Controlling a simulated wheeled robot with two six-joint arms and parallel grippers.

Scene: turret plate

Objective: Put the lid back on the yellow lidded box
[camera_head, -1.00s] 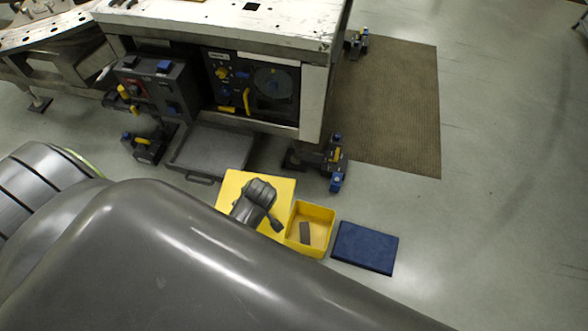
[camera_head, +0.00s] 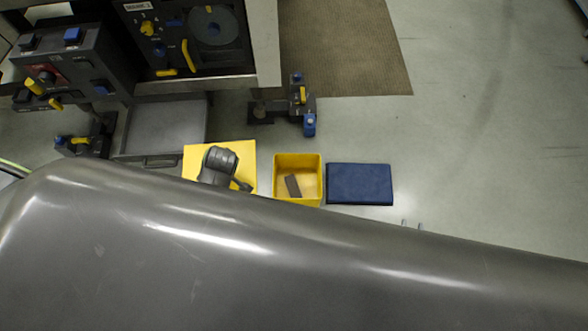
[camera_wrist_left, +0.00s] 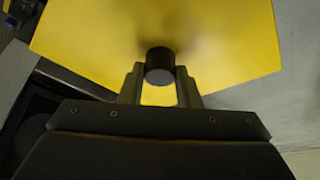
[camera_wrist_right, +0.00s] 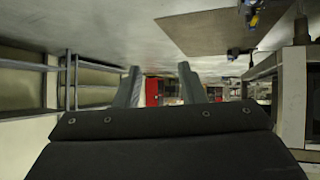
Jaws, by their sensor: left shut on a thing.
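The yellow lid (camera_head: 247,160) is a flat square plate left of the yellow box (camera_head: 314,198), with a narrow gap between them in the head view. The box is open on top, with a small grey-brown block (camera_head: 292,186) inside. My left wrist covers part of the lid in the head view. In the left wrist view my left gripper (camera_wrist_left: 160,75) is shut on the lid's round black knob (camera_wrist_left: 160,62), and the lid (camera_wrist_left: 90,40) spreads beyond it.
A dark blue flat slab (camera_head: 360,184) lies just right of the box. A grey tray (camera_head: 165,130) and a dark clamp-like foot (camera_head: 285,110) stand behind. A workbench with dark panels is at the upper left. Floor at the right is clear.

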